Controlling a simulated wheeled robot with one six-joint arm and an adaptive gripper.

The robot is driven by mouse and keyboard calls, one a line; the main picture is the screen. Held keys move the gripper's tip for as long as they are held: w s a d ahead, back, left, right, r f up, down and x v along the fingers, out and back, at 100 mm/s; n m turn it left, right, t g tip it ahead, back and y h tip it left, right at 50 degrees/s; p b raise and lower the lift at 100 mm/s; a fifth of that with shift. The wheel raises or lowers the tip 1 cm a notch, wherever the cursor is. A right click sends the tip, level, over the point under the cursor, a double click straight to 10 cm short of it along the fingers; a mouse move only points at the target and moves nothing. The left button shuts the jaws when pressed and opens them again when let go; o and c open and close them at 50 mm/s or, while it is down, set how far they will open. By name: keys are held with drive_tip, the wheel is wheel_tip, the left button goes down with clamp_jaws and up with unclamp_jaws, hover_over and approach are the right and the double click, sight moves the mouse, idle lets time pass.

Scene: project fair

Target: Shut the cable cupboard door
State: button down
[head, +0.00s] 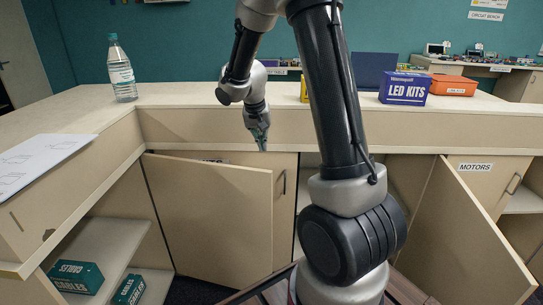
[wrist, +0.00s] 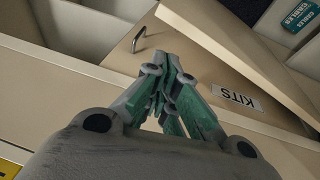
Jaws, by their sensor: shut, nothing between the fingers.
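The cable cupboard (head: 105,245) is at the lower left in the head view, with its shelves exposed. A plain beige door (head: 210,215) stands open beside it, in front of the KITS cupboard; no label shows on its visible face. In the wrist view this door (wrist: 235,55) slants across the upper right. Green CABLES boxes (head: 76,276) sit on the shelves, and one box (wrist: 299,16) shows beyond the door in the wrist view. My gripper (head: 262,143) is shut and empty, at the counter's front edge near the door's top far corner. Contact cannot be told.
The KITS door (wrist: 195,85), with a metal handle (wrist: 138,38), looks closed behind the open door. Another door (head: 455,245) stands open at the right, beside the MOTORS door (head: 487,180).

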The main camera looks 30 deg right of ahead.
wheel_tip(320, 180, down, 8)
drive_tip(key=w+m, duration=0.1)
drive_tip(key=m, duration=0.1)
drive_tip(key=shift+w+a+f+t, duration=0.25)
drive_tip(key=shift+t, duration=0.15)
idle(0.4)
drive_tip(key=shift+s+a+m, duration=0.1)
drive_tip(key=shift+m, duration=0.2)
